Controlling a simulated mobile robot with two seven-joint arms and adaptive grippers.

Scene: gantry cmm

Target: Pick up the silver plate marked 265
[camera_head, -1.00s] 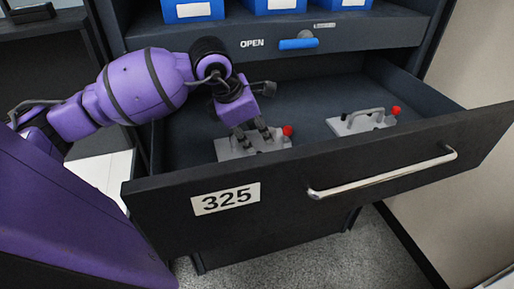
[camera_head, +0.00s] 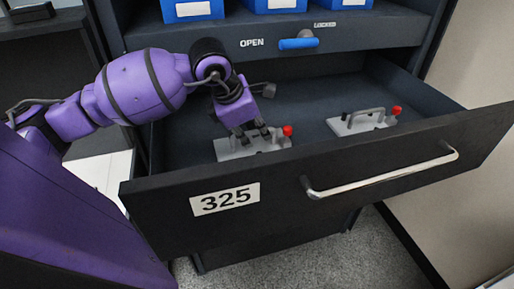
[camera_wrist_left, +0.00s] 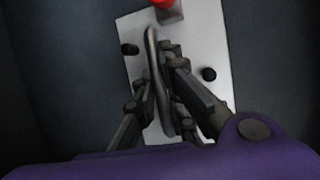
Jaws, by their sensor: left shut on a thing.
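Two silver plates lie in the open drawer, each with a raised handle and a red knob. The left plate (camera_head: 232,150) is under my left gripper (camera_head: 255,132). In the left wrist view my left gripper (camera_wrist_left: 165,105) has its fingers on both sides of the handle (camera_wrist_left: 156,75) of this plate (camera_wrist_left: 205,40), shut on it. The plate appears to rest on the drawer floor. The right plate (camera_head: 352,126) lies apart, untouched. No marking 265 is readable on either plate. My right gripper is not in view.
The drawer front (camera_head: 290,185) bears the label 325 (camera_head: 225,199) and a metal handle (camera_head: 385,175). Above the drawer is a blue lever (camera_head: 298,44) between OPEN and LOCKED labels. Blue bins (camera_head: 192,10) stand on the shelf above. The drawer floor between the plates is clear.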

